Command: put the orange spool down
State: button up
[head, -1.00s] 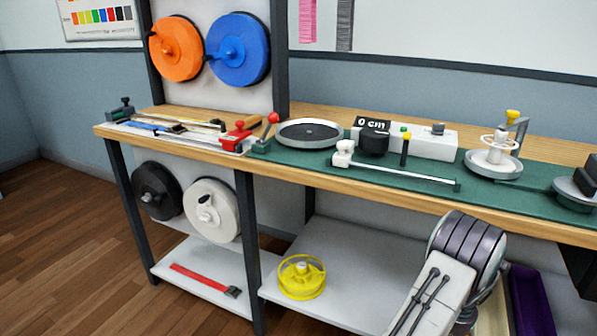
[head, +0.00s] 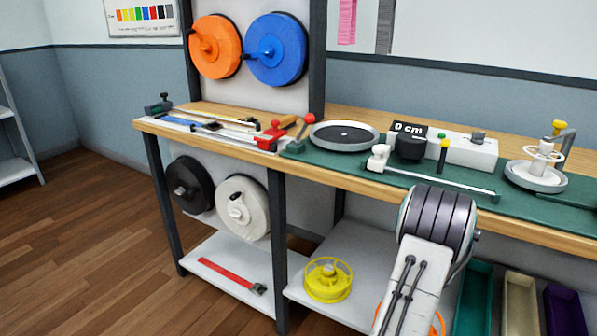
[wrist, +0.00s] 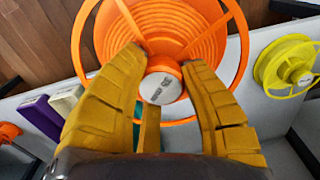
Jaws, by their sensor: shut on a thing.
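The orange spool (wrist: 165,32) fills the upper middle of the wrist view, with its open spokes and pale round hub cap facing the camera. My gripper (wrist: 161,62) is shut on it, its two yellow fingers on either side of the hub. In the head view only slivers of the spool's orange rim (head: 438,323) show beside my arm, low in front of the bench. The gripper itself is hidden there behind my arm. From these views I cannot tell whether the spool touches any surface.
A yellow spool (head: 328,279) stands on the white lower shelf (head: 372,262); it also shows in the wrist view (wrist: 288,66). Teal (head: 474,300), cream (head: 520,304) and purple (head: 565,310) bins are at lower right. The bench top (head: 345,174) is crowded. An orange reel (head: 215,46) hangs on the panel.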

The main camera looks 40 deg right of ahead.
jog(key=w+a+r+n, duration=0.2)
jog(key=w+a+n, duration=0.2)
jog(key=w+a, duration=0.55)
jog(key=w+a+r+n, duration=0.3)
jog(key=w+a, duration=0.2)
jog(key=w, duration=0.9)
jog(key=w+a+r+n, duration=0.1)
jog(key=w+a+n, duration=0.3)
jog(key=a, duration=0.9)
jog(key=w+a+r+n, duration=0.1)
jog(key=w+a+n, duration=0.3)
jog(key=a, duration=0.9)
notch_tip(320, 180, up, 23)
jog(key=s+p, duration=0.1)
jog(key=p, duration=3)
jog(key=shift+f+m, duration=0.2)
jog(key=shift+m, duration=0.1)
